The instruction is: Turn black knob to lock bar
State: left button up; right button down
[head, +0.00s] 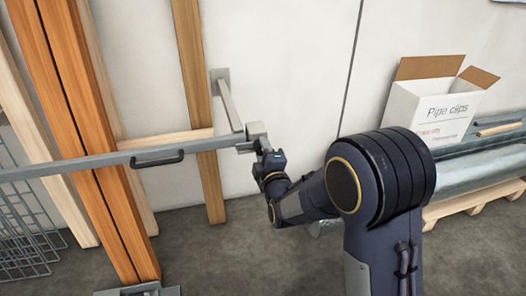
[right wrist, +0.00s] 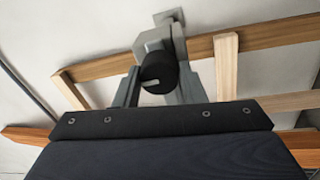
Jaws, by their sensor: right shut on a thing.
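The black knob (right wrist: 158,72) shows in the right wrist view as a round black cylinder with a light notch at its edge, in front of a grey block (right wrist: 152,40). My right gripper (right wrist: 160,88) has a grey finger on each side of the knob and is shut on it. In the head view my right gripper (head: 260,148) is at the right end of the grey bar (head: 75,163), by the grey bracket (head: 256,130), and covers the knob. The bar runs nearly level across the wooden posts and has a black handle (head: 157,159). My left gripper is out of view.
Orange-brown posts (head: 75,110) and a thinner wooden post (head: 192,70) stand behind the bar. A wire mesh (head: 25,235) is at the lower left. A "Pipe clips" carton (head: 432,108) sits on pipes (head: 475,172) at the right. Bare floor (head: 235,265) lies below.

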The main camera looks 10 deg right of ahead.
jog(key=shift+f, duration=0.1)
jog(key=c, duration=0.9)
grip_release()
jog(key=s+p, duration=0.1)
jog(key=s, duration=0.7)
jog(key=shift+d+f, duration=0.15)
